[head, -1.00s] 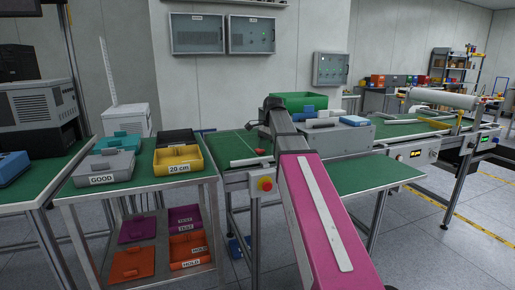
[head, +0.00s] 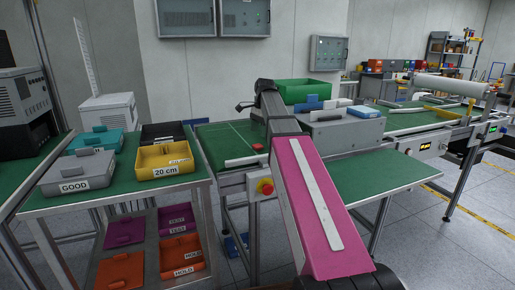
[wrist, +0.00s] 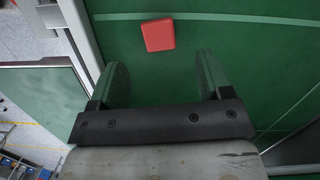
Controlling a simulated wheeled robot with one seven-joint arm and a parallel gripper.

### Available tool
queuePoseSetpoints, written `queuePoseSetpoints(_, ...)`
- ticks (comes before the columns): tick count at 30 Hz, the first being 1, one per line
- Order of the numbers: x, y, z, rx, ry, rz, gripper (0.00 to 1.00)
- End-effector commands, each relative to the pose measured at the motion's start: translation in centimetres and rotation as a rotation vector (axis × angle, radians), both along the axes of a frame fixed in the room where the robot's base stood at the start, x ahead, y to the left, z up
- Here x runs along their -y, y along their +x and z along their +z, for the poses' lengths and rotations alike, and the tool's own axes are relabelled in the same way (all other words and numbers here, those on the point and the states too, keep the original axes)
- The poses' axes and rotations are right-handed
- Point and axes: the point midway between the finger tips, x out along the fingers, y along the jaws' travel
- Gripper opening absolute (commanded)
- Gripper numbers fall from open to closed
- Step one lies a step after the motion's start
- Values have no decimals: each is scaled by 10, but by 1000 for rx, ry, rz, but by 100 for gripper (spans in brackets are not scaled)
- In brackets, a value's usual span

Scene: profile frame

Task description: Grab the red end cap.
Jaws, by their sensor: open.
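The red end cap (wrist: 159,35) lies on a green surface in the wrist view, just beyond my fingertips and roughly centred between them. It looks like a small red block with rounded corners. In the head view the red end cap (head: 258,148) is a small spot on the green worktop, just left of my arm. My gripper (wrist: 160,67) is open and empty, its two fingers apart on either side. The gap in height between fingertips and cap is hard to judge.
A pale rail (wrist: 76,30) runs along the worktop's edge, left of my gripper. A grey box (head: 340,131) and a green bin (head: 309,91) stand right of my arm. A cart with a yellow 20 cm bin (head: 164,161) stands at the left.

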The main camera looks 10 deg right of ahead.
Motion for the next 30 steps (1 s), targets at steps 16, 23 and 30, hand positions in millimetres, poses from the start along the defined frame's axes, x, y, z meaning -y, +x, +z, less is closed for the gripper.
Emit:
queuePoseSetpoints(16, -5, -5, -55, -2, -1, 1, 72)
queuePoseSetpoints(23, -7, -4, -66, 1, -1, 1, 72)
queuePoseSetpoints(30, -7, -4, -66, 1, -1, 1, 33)
